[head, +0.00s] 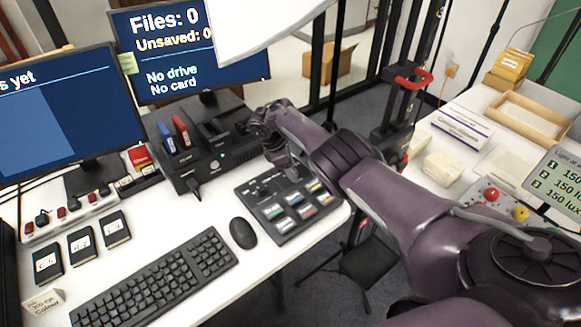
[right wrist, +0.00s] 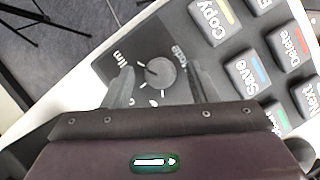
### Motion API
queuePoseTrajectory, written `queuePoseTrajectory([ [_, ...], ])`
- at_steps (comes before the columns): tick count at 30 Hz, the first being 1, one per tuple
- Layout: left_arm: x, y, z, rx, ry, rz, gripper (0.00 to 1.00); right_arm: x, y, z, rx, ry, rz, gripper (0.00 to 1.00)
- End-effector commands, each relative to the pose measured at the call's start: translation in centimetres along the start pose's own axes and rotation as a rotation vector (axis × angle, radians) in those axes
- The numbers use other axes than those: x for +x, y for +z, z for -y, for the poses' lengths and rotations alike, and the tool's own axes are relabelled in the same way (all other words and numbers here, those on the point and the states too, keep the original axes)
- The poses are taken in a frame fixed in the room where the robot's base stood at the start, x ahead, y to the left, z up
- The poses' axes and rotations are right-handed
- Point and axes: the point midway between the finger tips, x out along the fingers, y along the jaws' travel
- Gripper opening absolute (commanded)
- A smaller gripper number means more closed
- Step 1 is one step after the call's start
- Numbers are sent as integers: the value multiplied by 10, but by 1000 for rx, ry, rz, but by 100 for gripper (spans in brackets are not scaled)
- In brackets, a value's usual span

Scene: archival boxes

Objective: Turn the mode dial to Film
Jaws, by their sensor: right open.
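The mode dial, a round dark grey knob (right wrist: 160,73) with a small white mark, shows in the right wrist view on the black control panel (right wrist: 95,82). A label that looks like "Film" stands to its left, and another, hard to read, to its upper right. My right gripper (right wrist: 161,86) is open, with one finger on each side of the dial. I cannot tell whether the fingers touch it. In the head view my right gripper (head: 291,172) is over the far part of the control panel (head: 262,221) and hides the dial. My left gripper is out of view.
Labelled keys, among them Copy (right wrist: 208,20) and Save (right wrist: 247,72), lie right of the dial. A mouse (head: 243,233), a keyboard (head: 155,279) and a black drive dock (head: 207,158) stand left of the panel. Monitors stand behind; one (head: 190,50) reads "No drive, No card".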

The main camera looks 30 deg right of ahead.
Motion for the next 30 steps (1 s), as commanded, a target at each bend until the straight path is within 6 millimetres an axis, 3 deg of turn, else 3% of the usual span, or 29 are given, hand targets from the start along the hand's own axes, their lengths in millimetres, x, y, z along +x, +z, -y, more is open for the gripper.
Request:
queuePoseTrajectory([
  [5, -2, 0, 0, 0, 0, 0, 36, -6, 0, -1, 0, 2, -2, 53],
  [18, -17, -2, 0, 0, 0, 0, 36, -71, 0, -1, 0, 1, -2, 53],
  [30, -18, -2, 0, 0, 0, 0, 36, -78, 0, 0, 0, 0, 0, 53],
])
